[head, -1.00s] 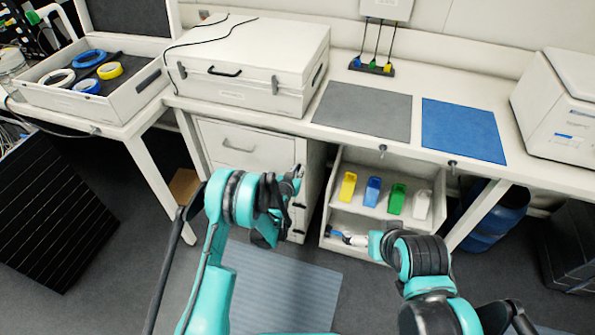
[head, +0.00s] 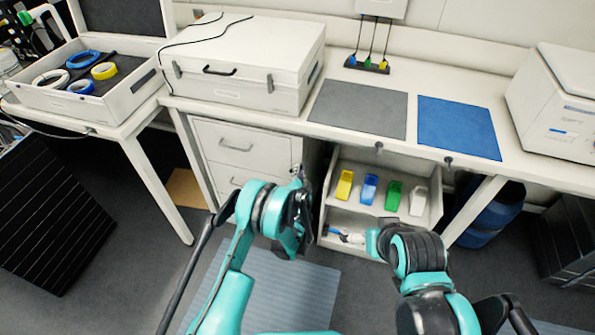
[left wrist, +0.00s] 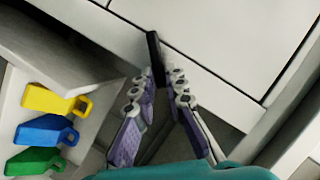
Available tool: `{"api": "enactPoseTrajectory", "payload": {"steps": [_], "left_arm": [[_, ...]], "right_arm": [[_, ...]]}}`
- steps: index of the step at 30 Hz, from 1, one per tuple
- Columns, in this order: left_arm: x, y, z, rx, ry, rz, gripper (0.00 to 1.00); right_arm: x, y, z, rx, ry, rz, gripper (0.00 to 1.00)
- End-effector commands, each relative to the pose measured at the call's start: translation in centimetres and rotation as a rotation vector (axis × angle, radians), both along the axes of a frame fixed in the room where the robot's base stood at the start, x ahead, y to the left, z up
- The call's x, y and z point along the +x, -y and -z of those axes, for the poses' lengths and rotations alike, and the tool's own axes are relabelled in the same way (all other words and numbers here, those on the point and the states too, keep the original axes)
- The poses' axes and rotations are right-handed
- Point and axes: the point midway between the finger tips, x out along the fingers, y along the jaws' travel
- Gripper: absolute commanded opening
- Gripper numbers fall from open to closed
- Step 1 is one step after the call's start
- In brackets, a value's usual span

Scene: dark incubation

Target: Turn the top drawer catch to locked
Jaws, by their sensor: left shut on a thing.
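The top drawer (head: 221,136) is the upper white drawer front under the bench, with a grey bar handle, and looks closed. My left gripper (head: 299,180) is at the right front edge of this drawer cabinet. In the left wrist view, a slim black catch (left wrist: 154,50) stands out against the white drawer fronts. My left gripper's fingertips (left wrist: 167,80) are shut on its near end. The catch is too small and covered to make out in the head view.
An open shelf unit (head: 328,196) beside the cabinet holds yellow, blue, green and white scoop-like pieces. The bench above carries a white case (head: 250,60), a grey mat (head: 357,110) and a blue mat (head: 458,127). A bench leg (head: 192,165) stands left of the cabinet.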

Motion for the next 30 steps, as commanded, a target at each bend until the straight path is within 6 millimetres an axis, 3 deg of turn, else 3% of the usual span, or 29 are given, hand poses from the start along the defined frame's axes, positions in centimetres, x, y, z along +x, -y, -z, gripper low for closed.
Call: {"api": "enactPoseTrajectory", "payload": {"steps": [15,30], "left_arm": [[-0.2,0.7,1.1,0.420,0.137,0.002,0.00],[-0.2,0.7,1.5,0.587,0.190,0.001,0.00]], "right_arm": [[0.0,0.0,0.0,0.000,0.000,0.000,1.00],[0.0,0.0,0.0,0.000,0.000,0.000,1.00]]}}
